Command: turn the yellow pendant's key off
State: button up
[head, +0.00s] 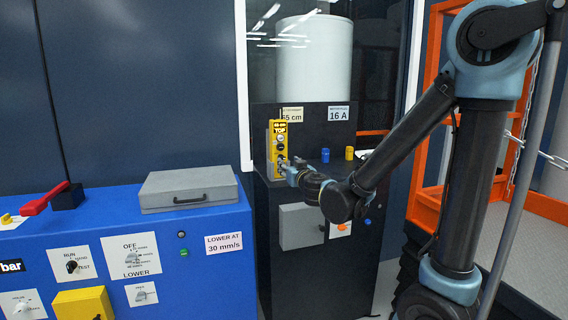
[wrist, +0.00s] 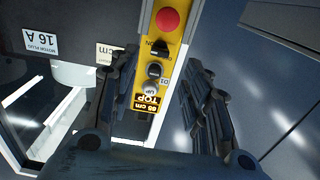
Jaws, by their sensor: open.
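The yellow pendant (head: 278,140) stands upright on the dark cabinet's ledge in the head view. In the wrist view the pendant (wrist: 173,45) appears upside down, with a red button (wrist: 168,19), a black key-like knob (wrist: 160,47), a round dark button (wrist: 154,70) and a label reading TOP and 85 cm. My gripper (head: 287,167) is at the pendant's lower front in the head view. In the wrist view my gripper (wrist: 161,62) is open, one finger on each side of the pendant. I cannot tell whether either finger touches it. The knob's exact setting is unclear.
A blue cabinet (head: 120,225) with switches and a grey case (head: 188,189) stands at the left. An orange frame (head: 424,200) stands at the right. A glass front is behind the pendant.

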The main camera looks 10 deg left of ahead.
aim_at(281, 157)
jog(key=x, duration=0.7)
jog(key=shift+w, duration=0.15)
jog(key=shift+c, duration=0.3)
